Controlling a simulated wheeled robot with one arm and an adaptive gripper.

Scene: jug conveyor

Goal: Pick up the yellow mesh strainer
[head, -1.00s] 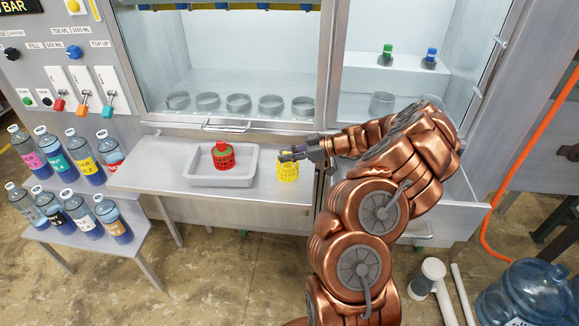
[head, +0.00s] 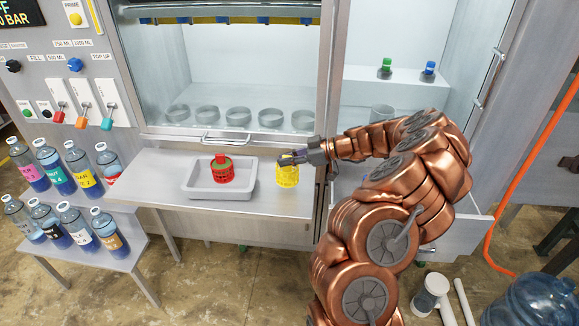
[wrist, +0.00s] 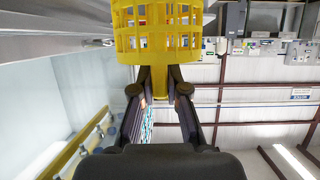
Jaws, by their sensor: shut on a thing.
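The yellow mesh strainer (head: 287,175) is at the right end of the steel shelf in the head view, to the right of the grey tray. My gripper (head: 292,158) is at the strainer's top. In the wrist view the yellow strainer (wrist: 158,30) fills the top middle, and the two fingers of my gripper (wrist: 160,85) are closed on a yellow part extending from its mesh body. I cannot tell whether its base touches the shelf.
Several labelled bottles stand on stepped stands at the left. A cabinet with several clear rings stands behind. An open drawer (head: 460,225) is at the right.

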